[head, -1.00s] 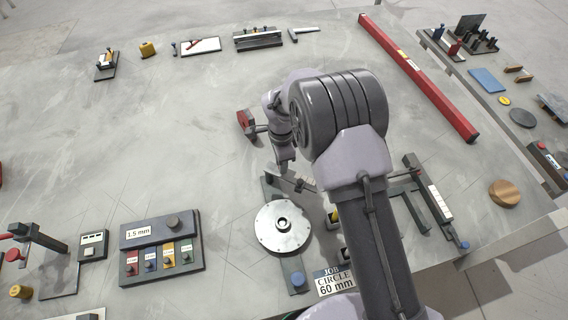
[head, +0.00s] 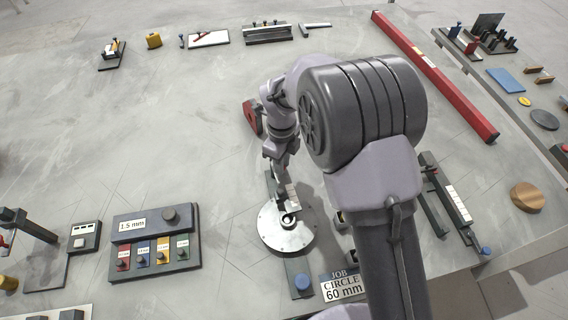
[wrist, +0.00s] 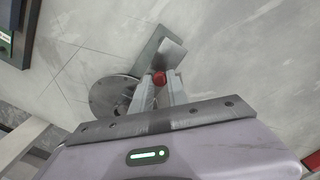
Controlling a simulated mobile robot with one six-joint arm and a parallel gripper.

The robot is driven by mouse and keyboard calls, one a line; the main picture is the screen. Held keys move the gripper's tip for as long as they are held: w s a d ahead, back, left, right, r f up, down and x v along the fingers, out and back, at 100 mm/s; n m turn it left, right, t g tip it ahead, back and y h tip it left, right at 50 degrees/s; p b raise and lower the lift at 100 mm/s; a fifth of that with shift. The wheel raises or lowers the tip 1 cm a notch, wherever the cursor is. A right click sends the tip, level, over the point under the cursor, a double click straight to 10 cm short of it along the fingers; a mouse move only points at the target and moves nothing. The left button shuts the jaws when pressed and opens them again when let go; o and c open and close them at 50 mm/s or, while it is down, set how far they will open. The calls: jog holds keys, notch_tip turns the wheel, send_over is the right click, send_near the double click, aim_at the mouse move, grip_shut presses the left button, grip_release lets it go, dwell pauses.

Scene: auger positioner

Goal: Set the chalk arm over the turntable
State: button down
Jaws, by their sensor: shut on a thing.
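The turntable (head: 287,228) is a round silver disc with a dark ringed hub, on a dark base bar (head: 303,272) with a blue knob. It shows in the wrist view (wrist: 108,97) left of my fingers. The chalk arm (head: 292,194) appears as a short pale bar by my fingertips, its end over the disc near the hub. My gripper (wrist: 160,80) is shut on a red knob (wrist: 159,77), apparently the chalk arm's. A pale grey plate (wrist: 173,52) lies just beyond the knob. My fingers hide part of the arm, and I cannot see its chalk tip clearly.
A card (head: 342,287) reading "JOB CIRCLE 60 mm" lies right of the base bar. A panel (head: 155,238) marked 1.5 mm with coloured tags stands left. A long red bar (head: 440,75) lies at the right. The table's middle left is clear.

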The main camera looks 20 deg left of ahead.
jog(key=shift+s+a+m, duration=0.1)
jog(key=shift+s+m, duration=0.1)
jog(key=shift+m, duration=0.2)
jog(key=c, duration=1.3)
grip_release()
notch_tip(320, 180, up, 17)
jog(key=p, duration=0.4)
jog(key=shift+r+p, duration=0.2)
jog(key=shift+p, duration=0.2)
